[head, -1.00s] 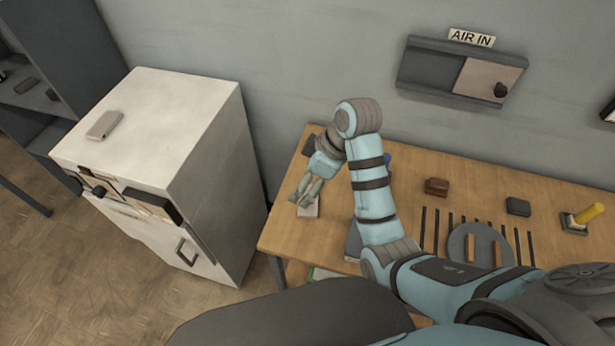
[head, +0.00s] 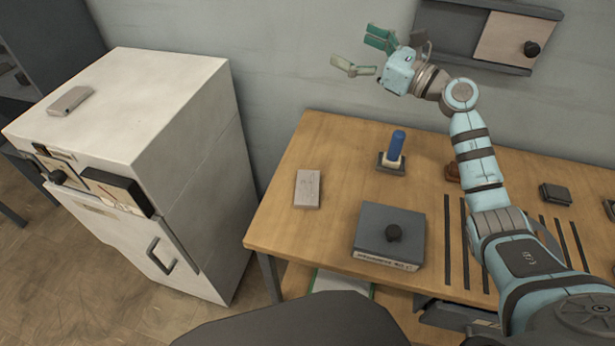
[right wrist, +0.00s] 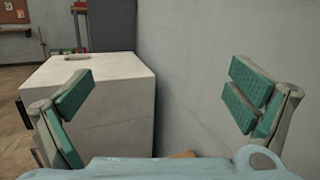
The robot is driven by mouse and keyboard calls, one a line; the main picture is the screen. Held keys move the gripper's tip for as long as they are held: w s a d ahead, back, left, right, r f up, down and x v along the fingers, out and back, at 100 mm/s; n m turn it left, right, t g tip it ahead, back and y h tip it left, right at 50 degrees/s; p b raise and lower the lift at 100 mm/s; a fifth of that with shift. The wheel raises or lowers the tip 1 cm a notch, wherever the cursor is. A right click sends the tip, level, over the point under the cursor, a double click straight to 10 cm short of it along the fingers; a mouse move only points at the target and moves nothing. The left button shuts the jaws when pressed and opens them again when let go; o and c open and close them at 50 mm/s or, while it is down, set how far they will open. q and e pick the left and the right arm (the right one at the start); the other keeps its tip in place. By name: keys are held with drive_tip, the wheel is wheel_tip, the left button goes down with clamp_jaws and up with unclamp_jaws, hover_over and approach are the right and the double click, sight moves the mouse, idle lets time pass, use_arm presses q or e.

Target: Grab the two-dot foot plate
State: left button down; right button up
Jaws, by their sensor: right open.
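A flat pinkish-grey plate (head: 308,189) lies on the left part of the wooden table in the head view. Faint marks show near its top end, too small to count as dots. A similar grey plate (head: 70,101) lies on top of the white cabinet; it also shows in the right wrist view (right wrist: 77,57), with no dots readable. My right gripper (head: 358,54) is open and empty, raised in front of the wall, above and apart from the table plate. Its green-padded fingers stand wide apart in the right wrist view (right wrist: 163,88). My left gripper is out of view.
The white cabinet (head: 165,140) stands left of the table (head: 270,225). A grey box (head: 389,237) with a black knob and a blue-handled piece (head: 396,149) on a dark base stand right of the table plate. A wall panel (head: 455,30) hangs behind my arm.

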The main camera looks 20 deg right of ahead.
drive_tip(key=s+a+f+n+g, duration=0.25)
drive_tip(key=f+g, duration=0.35)
drive_tip(key=f, duration=0.4)
drive_tip(key=n+g+h, duration=0.3)
drive_tip(key=n+g, duration=0.1)
drive_tip(key=g, duration=0.2)
approach(307, 186)
drive_tip(key=shift+m, duration=0.25)
drive_tip(key=x, duration=0.7)
drive_tip(key=shift+f, duration=0.15)
drive_tip(key=shift+w+a+f, duration=0.1)
drive_tip(key=shift+a+f, duration=0.15)
drive_tip(key=shift+a, duration=0.05)
drive_tip(key=c, duration=1.2)
drive_tip(key=shift+r, duration=0.15)
drive_tip(key=shift+c, duration=0.2)
